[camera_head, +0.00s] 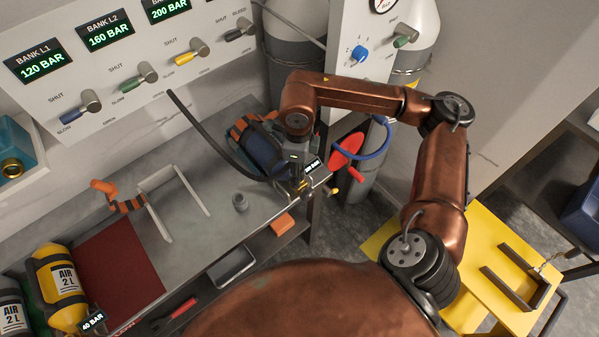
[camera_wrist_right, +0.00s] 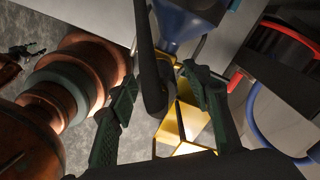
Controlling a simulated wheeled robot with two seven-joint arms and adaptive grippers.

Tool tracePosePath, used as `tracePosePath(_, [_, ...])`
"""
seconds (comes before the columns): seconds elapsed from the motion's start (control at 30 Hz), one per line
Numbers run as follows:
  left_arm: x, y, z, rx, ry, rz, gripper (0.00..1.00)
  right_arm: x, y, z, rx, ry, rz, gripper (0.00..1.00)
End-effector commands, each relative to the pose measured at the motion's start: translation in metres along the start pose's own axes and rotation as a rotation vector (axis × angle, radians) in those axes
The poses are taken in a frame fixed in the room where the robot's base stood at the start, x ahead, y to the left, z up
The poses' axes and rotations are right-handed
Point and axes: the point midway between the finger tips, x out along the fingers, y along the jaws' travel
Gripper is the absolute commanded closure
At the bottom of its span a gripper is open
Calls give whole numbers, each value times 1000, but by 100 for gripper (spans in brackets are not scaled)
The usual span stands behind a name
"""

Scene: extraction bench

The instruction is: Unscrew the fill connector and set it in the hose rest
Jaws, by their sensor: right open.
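The black fill hose (camera_head: 205,125) arcs over the bench to the valve end of a blue cylinder (camera_head: 263,150) with orange bands. The fill connector is at that valve, mostly hidden by my right gripper (camera_head: 299,183) in the head view. In the wrist view the right gripper (camera_wrist_right: 162,103) is open, its green-padded fingers on either side of the dark hose end (camera_wrist_right: 151,75). Contact cannot be told. I cannot identify the hose rest with certainty. My left gripper is not in view.
A red mat (camera_head: 118,262) and yellow cylinder (camera_head: 62,285) are at left.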

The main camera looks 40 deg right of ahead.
Motion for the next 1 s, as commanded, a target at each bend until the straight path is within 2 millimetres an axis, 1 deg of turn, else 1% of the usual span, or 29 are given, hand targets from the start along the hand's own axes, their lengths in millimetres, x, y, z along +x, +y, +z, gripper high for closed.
tracePosePath(0.03, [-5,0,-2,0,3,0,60,-2,0,0,69,0,1,55])
tracePosePath(0.4, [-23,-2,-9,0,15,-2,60,-2,0,-1,617,1,0,55])
tracePosePath(0.6, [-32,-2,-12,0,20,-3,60,-2,1,0,874,0,1,55])
tracePosePath(0.7, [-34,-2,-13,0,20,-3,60,-1,0,0,933,1,0,55])
tracePosePath(0.9, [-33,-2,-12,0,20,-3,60,1,0,0,944,1,0,55])
tracePosePath(0.93, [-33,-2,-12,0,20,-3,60,1,0,0,944,1,0,56])
tracePosePath(1.0, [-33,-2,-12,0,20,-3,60,1,0,0,943,1,0,61])
